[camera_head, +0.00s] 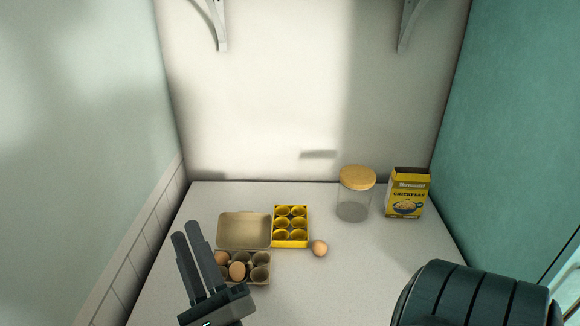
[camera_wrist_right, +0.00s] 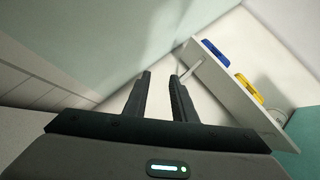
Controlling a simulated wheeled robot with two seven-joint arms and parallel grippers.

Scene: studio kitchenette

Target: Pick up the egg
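A loose brown egg (camera_head: 319,248) lies on the white counter, just right of a yellow egg tray (camera_head: 290,243) with empty-looking cups. An open cardboard egg carton (camera_head: 244,230) lies left of the tray, with brown eggs (camera_head: 237,271) in its cups. My right gripper (camera_head: 186,230) is above the left part of the counter, left of the carton and well away from the loose egg. The right wrist view shows its two fingers (camera_wrist_right: 160,77) apart with nothing between them. No egg shows in that view. My left gripper is not in view.
A glass jar (camera_head: 353,205) with a wooden lid and a yellow chickpea box (camera_head: 407,194) stand at the back right. Walls close in the counter on the left, back and right. The counter right of the loose egg is clear. The right wrist view shows a white shelf (camera_wrist_right: 222,85).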

